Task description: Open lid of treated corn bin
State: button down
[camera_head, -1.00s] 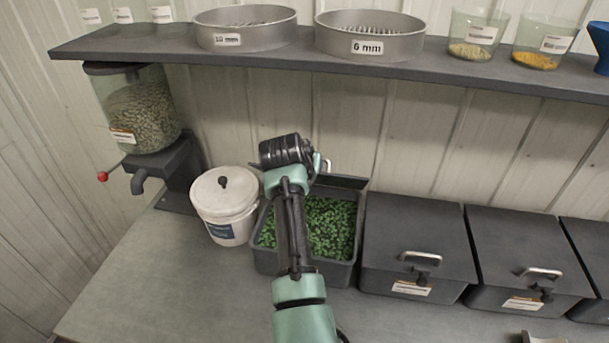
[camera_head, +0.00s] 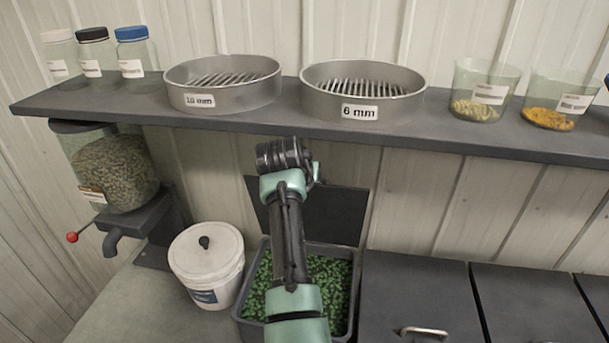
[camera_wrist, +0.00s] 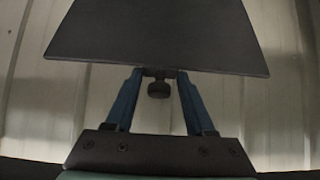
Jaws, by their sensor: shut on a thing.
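The open bin (camera_head: 350,328) is dark grey and full of green treated seed (camera_head: 328,280). Its dark lid (camera_head: 340,212) is raised and stands steeply behind the bin, near the wall and below the shelf. My gripper is mostly hidden behind my wrist in the head view. In the wrist view my gripper (camera_wrist: 158,72) has its two blue fingers at the edge of the lid (camera_wrist: 158,35), shut on its handle, which is largely hidden. A small dark knob (camera_wrist: 158,88) shows between the fingers.
A shelf (camera_head: 430,138) with two sieves (camera_head: 222,85) (camera_head: 363,92), jars and seed cups runs close above my wrist. A white bucket (camera_head: 205,262) stands left of the bin. Closed dark bins (camera_head: 415,290) stand to the right. A seed dispenser (camera_head: 115,170) is at far left.

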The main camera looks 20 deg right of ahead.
jog(key=shift+w+r, duration=0.15)
jog(key=shift+r, duration=0.35)
jog(key=c, duration=0.6)
grip_release()
jog(key=shift+s, duration=0.2)
jog(key=shift+f, duration=0.15)
jog(key=shift+s+a, duration=0.1)
jog(key=s+a+r+b, duration=0.3)
jog(key=s+a+b, duration=0.3)
jog(key=s, duration=0.7)
jog(key=a, duration=0.2)
jog(key=shift+a+r+b, duration=0.2)
jog(key=shift+a+b, duration=0.2)
